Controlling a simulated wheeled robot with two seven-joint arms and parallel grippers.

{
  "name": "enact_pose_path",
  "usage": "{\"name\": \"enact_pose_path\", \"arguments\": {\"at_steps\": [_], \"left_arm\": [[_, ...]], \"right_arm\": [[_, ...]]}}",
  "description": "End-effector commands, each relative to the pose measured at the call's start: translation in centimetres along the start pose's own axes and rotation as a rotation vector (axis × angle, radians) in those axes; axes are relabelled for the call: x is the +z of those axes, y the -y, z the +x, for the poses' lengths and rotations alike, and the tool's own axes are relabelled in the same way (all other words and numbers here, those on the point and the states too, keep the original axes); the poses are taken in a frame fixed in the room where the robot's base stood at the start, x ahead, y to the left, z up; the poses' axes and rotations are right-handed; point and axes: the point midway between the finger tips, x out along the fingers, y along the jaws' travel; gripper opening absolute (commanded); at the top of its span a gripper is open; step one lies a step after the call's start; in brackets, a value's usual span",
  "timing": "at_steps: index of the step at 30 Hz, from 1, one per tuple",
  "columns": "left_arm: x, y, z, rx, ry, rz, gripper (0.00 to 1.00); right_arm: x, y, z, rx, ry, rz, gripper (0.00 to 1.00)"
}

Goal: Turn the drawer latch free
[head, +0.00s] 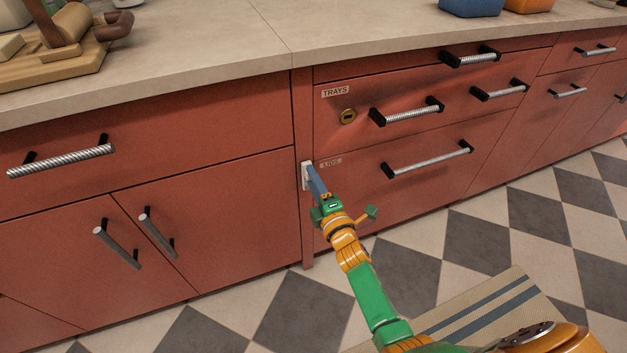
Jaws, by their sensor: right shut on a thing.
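The drawer latch is a blue-grey lever (316,183) on a white plate (306,175). It sits at the left edge of the lower drawer (430,184), which bears a label that seems to read LIDS. The lever slants down and to the right from the plate. My right gripper (323,197) is shut on the lower end of the lever. Its fingers are small in this view and partly cover the lever's end. The lower drawer and the drawer labelled TRAYS (400,85) above it look closed. My left gripper is out of view.
Bar handles (428,159) stick out from the red fronts. Above is a pale counter (230,50) with a wooden board (60,72) at the left. A striped mat (485,310) lies on the checkered floor.

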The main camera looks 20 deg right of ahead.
Motion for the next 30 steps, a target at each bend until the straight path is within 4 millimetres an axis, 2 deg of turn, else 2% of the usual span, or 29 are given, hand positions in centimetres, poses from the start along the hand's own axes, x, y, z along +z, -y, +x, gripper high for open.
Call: {"name": "enact_pose_path", "arguments": {"at_steps": [4, 5, 6, 8, 17, 20, 25, 30], "left_arm": [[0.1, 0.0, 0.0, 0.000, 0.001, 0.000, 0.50], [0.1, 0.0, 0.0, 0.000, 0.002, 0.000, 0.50], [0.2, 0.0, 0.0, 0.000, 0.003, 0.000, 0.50], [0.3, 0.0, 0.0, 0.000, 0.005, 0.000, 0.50], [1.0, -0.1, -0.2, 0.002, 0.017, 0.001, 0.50], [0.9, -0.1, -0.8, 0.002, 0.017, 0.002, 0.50], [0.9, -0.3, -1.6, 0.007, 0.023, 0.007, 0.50], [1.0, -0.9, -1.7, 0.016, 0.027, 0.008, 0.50]], "right_arm": [[-0.1, 0.1, 0.0, -0.003, -0.002, -0.006, 0.00], [-0.1, 0.1, 0.0, -0.003, -0.002, -0.006, 0.45], [-0.1, 0.1, 0.0, -0.003, -0.001, -0.006, 0.56], [-0.1, 0.1, 0.0, -0.003, -0.001, -0.005, 0.70], [0.0, 0.1, -0.2, -0.002, -0.001, -0.003, 0.70], [0.0, -0.1, -1.7, -0.004, -0.001, -0.002, 0.70], [0.0, -0.1, -5.4, -0.005, -0.001, -0.004, 0.70], [0.0, 0.0, -7.1, -0.002, -0.001, -0.004, 0.70]]}}
